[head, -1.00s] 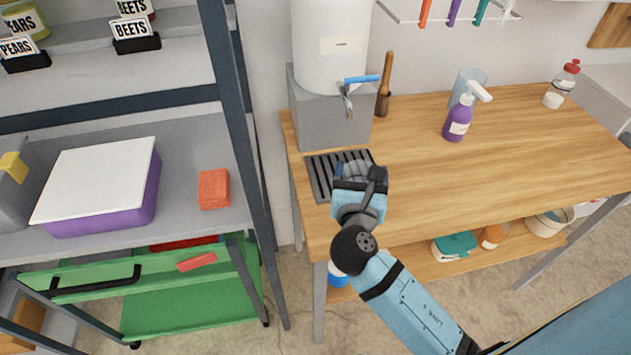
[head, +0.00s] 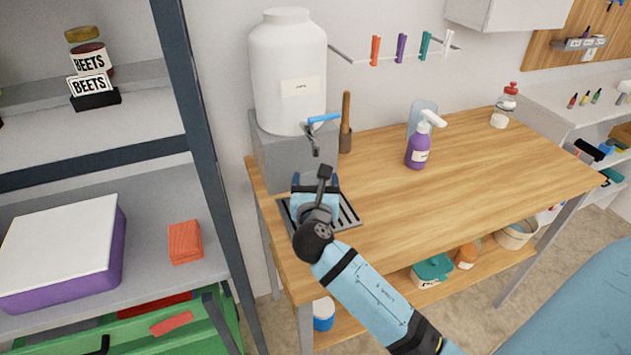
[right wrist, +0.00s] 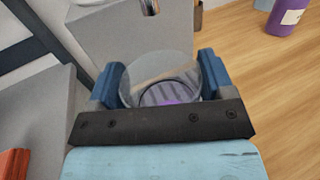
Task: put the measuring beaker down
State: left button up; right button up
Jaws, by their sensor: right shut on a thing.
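The measuring beaker (right wrist: 160,68) is clear and round-rimmed; it shows between my blue fingers in the right wrist view. My right gripper (right wrist: 160,85) is shut on it. In the head view my right gripper (head: 315,187) is above the dark slotted drip tray (head: 349,213), below the tap (head: 316,138) of the white water tank (head: 288,65). The gripper hides most of the beaker there. I cannot tell whether the beaker's base touches the tray. My left gripper is not in view.
The wooden worktop (head: 460,165) is clear right of the tray. A metal shelf post (head: 205,150) rises close on the left.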

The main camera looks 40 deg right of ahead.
aim_at(316, 181)
jog(key=w+d+f, duration=0.1)
jog(key=w+f, duration=0.1)
jog(key=w+d+f+b, duration=0.1)
jog(key=w, duration=0.1)
jog(key=shift+d, duration=0.35)
jog(key=shift+f, duration=0.3)
jog(key=shift+f, duration=0.1)
jog(key=o, duration=1)
